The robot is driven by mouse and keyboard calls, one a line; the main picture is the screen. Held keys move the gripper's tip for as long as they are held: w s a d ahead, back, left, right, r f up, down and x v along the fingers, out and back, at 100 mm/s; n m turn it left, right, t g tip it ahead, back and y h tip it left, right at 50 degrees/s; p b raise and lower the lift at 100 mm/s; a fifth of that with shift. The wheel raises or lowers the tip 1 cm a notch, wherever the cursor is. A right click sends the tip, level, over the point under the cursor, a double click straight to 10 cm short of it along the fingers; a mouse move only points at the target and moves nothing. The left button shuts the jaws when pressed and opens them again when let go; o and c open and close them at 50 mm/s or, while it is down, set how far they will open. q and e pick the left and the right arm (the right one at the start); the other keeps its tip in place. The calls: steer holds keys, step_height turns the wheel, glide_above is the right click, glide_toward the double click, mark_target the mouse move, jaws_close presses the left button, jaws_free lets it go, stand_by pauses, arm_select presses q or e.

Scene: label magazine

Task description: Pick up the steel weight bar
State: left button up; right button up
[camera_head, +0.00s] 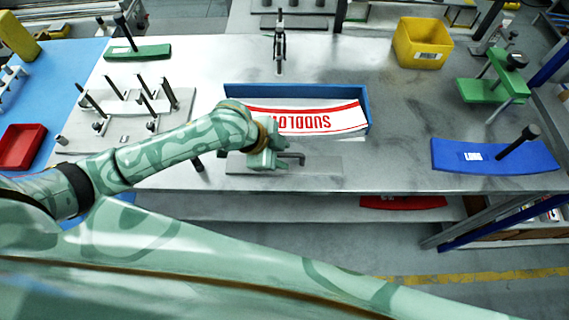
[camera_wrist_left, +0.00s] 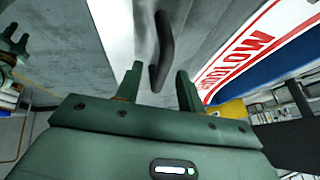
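The steel weight bar (camera_head: 320,164) looks like a flat grey plate with a dark bent handle (camera_head: 295,155), lying at the table's front edge. The handle also shows in the left wrist view (camera_wrist_left: 164,45). My left gripper (camera_head: 274,159) is over the bar, beside the handle, and hides part of it. In the left wrist view its two fingers (camera_wrist_left: 158,85) are apart, and the handle's end shows in the gap between them. I cannot tell whether a finger touches the handle. My right gripper is not in view.
A blue tray (camera_head: 366,96) with red-and-white labels (camera_head: 318,118) lies just behind the bar. A grey plate with several upright pins (camera_head: 85,135) stands left. A blue curved block (camera_head: 490,157) and a yellow bin (camera_head: 421,43) are right. The table between is clear.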

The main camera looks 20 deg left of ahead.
arm_select(q)
steer(key=shift+x, duration=0.9)
steer(key=shift+r, duration=0.1)
jaws_close()
steer(key=shift+s, duration=0.1)
stand_by(0.4)
